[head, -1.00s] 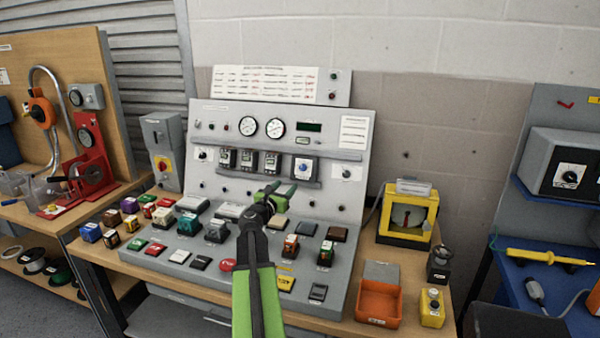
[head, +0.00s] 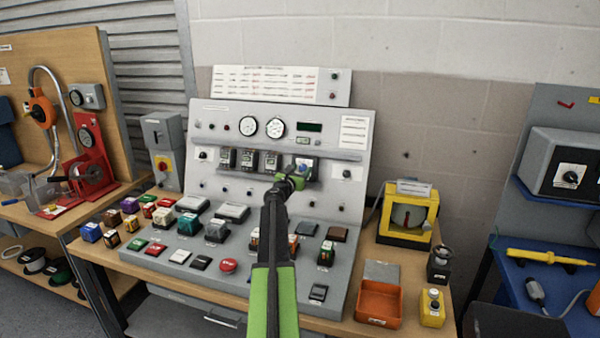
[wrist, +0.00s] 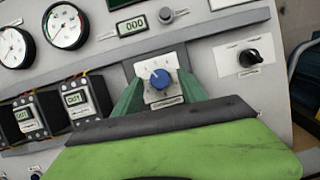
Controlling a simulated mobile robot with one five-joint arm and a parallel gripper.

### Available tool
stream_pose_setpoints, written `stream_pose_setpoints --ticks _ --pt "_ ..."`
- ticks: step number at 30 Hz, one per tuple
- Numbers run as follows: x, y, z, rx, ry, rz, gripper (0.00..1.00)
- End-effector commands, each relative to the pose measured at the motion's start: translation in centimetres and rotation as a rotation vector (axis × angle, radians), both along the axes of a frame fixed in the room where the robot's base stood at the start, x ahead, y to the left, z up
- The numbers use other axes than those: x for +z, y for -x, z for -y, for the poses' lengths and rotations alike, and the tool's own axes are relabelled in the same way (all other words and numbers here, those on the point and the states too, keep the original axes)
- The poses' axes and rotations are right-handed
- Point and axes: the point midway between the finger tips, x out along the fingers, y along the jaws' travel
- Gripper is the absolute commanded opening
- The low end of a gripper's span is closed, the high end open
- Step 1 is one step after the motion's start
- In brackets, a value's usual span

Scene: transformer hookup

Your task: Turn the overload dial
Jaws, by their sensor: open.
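The overload dial is most likely the blue knob (wrist: 160,78) on a white square plate, seen in the wrist view on the grey upright panel. My gripper (wrist: 158,92) is open, with one green finger on each side of the plate and the knob between them. I cannot tell whether the fingers touch anything. In the head view my gripper (head: 297,170) is at the right end of the row of modules and covers part of the dial's module (head: 308,163).
Dark modules (wrist: 82,98) stand left of the dial on the same ledge. A black knob (wrist: 249,58) is to the right, and a small display (wrist: 132,26) and gauges (wrist: 65,26) are above. Several coloured blocks and a red button (head: 228,265) sit on the sloped desk below.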

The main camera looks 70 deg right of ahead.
Motion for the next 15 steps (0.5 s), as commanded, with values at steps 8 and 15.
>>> stream_pose_setpoints --ticks 8,15 --pt "0.00 0.05 -0.01 -0.001 0.000 0.000 0.19" --pt "0.00 0.10 0.00 -0.001 0.000 0.000 0.00"
